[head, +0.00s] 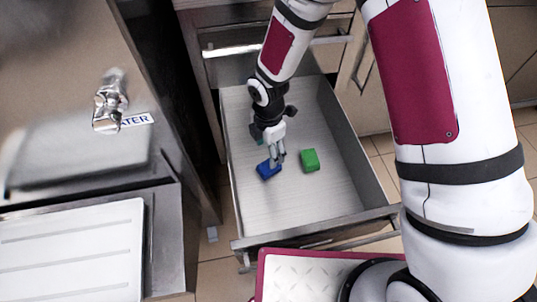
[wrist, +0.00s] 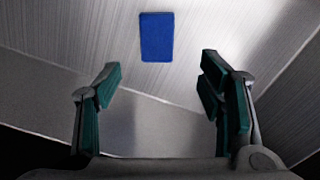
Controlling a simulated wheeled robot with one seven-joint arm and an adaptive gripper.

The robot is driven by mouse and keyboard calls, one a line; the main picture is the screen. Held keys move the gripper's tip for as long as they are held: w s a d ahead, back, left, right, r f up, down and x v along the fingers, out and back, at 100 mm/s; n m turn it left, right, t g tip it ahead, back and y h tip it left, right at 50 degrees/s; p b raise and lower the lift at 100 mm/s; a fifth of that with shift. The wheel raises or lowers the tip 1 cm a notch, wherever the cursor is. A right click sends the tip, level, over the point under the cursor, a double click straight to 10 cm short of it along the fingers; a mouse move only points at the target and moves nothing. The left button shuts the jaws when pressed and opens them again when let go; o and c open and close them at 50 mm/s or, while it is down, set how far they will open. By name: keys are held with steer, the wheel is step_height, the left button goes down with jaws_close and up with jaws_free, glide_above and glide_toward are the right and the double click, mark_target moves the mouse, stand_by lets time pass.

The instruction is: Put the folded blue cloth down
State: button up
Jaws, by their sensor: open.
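The folded blue cloth (head: 269,170) lies in the open drawer, on its pale floor, left of a green block-like item. My gripper (head: 276,159) reaches down into the drawer and is close to the cloth, partly covering it in the head view. In the wrist view the cloth (wrist: 157,37) is a small blue rectangle beyond the fingertips, apart from both fingers. My gripper (wrist: 160,78) is open there, with nothing between its fingers.
The open drawer (head: 347,147) has raised walls on all sides. The green item (head: 310,160) is right of the cloth, with bare floor around it. A steel machine with a tap (head: 111,101) and a white ridged tray (head: 70,250) stand at the left.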

step_height(320, 180, up, 4)
steer(key=shift+f+p, duration=0.2)
steer(key=shift+p, duration=0.2)
steer(key=s+d+r+m+h, duration=0.1)
steer(key=s+d+r+m, duration=0.2)
steer(key=d+r+m, duration=0.6)
steer(key=s+d+r+m, duration=0.3)
steer(key=d+r, duration=0.4)
steer(key=r, duration=0.7)
steer(key=s+d+r+m, duration=0.2)
steer(key=s+m, duration=0.2)
steer(key=s, duration=0.3)
steer(key=s+d+r+m, duration=0.2)
steer(key=s+m, duration=0.3)
steer(key=s, duration=0.3)
steer(key=s+d+r+m+y, duration=0.1)
steer(key=s+d+r+m, duration=0.1)
steer(key=s+r+m, duration=0.2)
steer(key=s, duration=0.3)
steer(key=shift+s+d+r+m, duration=0.15)
steer(key=shift+s+r+m, duration=0.1)
steer(key=shift+m, duration=0.15)
